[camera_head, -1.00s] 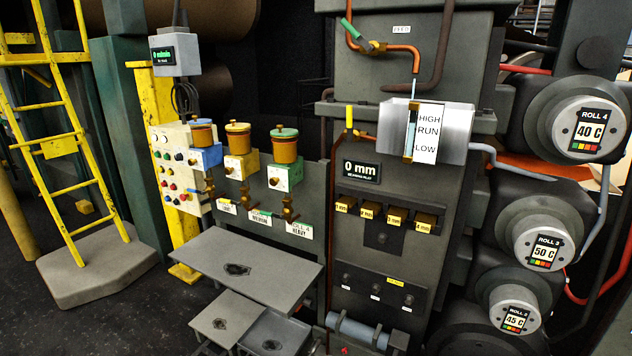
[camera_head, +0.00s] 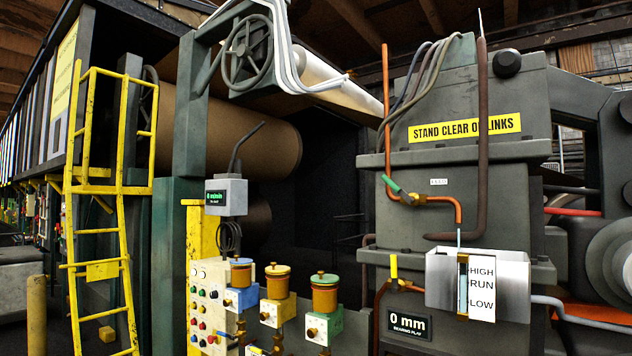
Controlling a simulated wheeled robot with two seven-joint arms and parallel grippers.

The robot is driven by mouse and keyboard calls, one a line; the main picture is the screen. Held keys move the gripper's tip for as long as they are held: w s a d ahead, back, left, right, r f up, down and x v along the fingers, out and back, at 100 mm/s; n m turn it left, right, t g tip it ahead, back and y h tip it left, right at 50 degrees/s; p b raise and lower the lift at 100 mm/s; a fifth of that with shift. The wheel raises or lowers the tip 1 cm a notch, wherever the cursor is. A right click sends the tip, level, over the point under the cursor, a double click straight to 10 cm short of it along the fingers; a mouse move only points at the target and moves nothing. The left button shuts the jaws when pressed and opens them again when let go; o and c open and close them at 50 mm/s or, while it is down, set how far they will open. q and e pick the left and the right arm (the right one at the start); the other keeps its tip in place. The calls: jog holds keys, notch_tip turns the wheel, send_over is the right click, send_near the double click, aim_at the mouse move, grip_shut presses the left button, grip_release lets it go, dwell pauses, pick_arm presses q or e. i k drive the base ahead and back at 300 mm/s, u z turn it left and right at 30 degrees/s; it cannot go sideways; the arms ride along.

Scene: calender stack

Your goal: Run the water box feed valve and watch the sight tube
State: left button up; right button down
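The feed valve with a green lever (camera_head: 392,184) sits on a copper pipe (camera_head: 436,199) on the grey machine frame, under a small white label. The lever slants down to the right, at an angle to the pipe's level run. The pipe bends down to the water box (camera_head: 510,275), a pale metal box. The sight tube (camera_head: 462,272) stands upright on the box's front, beside a white scale (camera_head: 482,288) marked HIGH, RUN and LOW. Neither of my grippers shows in this view.
A second valve with a yellow handle (camera_head: 393,267) is left of the box, above a 0 mm display (camera_head: 408,324). A control panel (camera_head: 207,300), several capped pots (camera_head: 277,281) and a yellow ladder (camera_head: 105,240) stand further left. A yellow warning sign (camera_head: 464,128) is above.

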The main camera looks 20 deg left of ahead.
aim_at(405, 196)
jog(key=u, duration=1.7)
jog(key=i, duration=1.35)
jog(key=z, duration=2.65)
